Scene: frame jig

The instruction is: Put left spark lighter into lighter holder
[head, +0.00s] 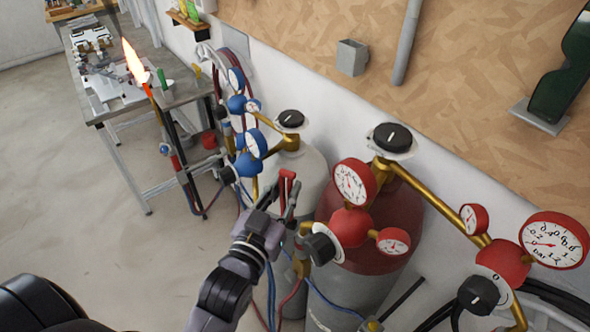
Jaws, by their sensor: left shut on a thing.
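My left gripper (279,200) is in the lower middle of the head view, in front of the gas cylinders. It is shut on a small red-handled thing (288,182), which looks like the spark lighter; the fingers hide much of it. An open grey metal box (352,57), apparently the lighter holder, is fixed to the wooden board up and to the right. The gripper is well below it and apart from it. My right gripper is not in view.
A pale cylinder (312,172) and a dark red cylinder (395,225) with gauges and brass pipes stand between gripper and wall. A torch with a burning flame (134,62) is by the metal table (185,92). Hoses hang nearby. A dark green glass shield (562,80) is at right.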

